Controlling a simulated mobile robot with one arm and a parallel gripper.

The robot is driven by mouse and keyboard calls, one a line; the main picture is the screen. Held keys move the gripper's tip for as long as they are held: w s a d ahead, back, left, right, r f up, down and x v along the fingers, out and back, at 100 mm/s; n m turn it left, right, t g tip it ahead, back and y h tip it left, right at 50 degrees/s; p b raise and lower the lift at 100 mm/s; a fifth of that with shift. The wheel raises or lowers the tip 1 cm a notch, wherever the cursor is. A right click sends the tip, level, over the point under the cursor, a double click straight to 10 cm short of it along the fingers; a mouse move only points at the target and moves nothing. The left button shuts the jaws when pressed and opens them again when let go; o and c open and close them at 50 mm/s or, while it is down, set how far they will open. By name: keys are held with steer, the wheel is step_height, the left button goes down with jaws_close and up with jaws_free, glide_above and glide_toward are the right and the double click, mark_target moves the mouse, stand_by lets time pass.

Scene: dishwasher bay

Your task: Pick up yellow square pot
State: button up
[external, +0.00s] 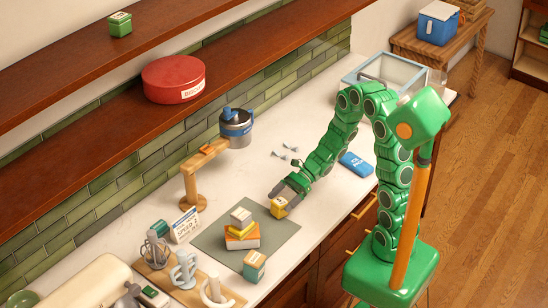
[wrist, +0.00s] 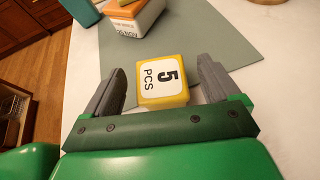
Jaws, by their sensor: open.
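The yellow square pot (wrist: 162,82) is a small yellow box with a white "5 PCS" label facing up. In the wrist view it lies between the two grey fingers of my gripper (wrist: 161,70), with a gap on each side. My gripper is open.
A stack of small boxes (external: 241,235) stands on the mat to the left of the pot. A blue packet (external: 356,163) lies to the right. The counter behind my gripper is mostly clear.

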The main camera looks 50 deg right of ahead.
mark_target(283, 200)
steer(key=c, duration=1.2)
steer(key=shift+o, duration=0.2)
steer(key=shift+r, duration=0.15)
step_height(283, 200, up, 10)
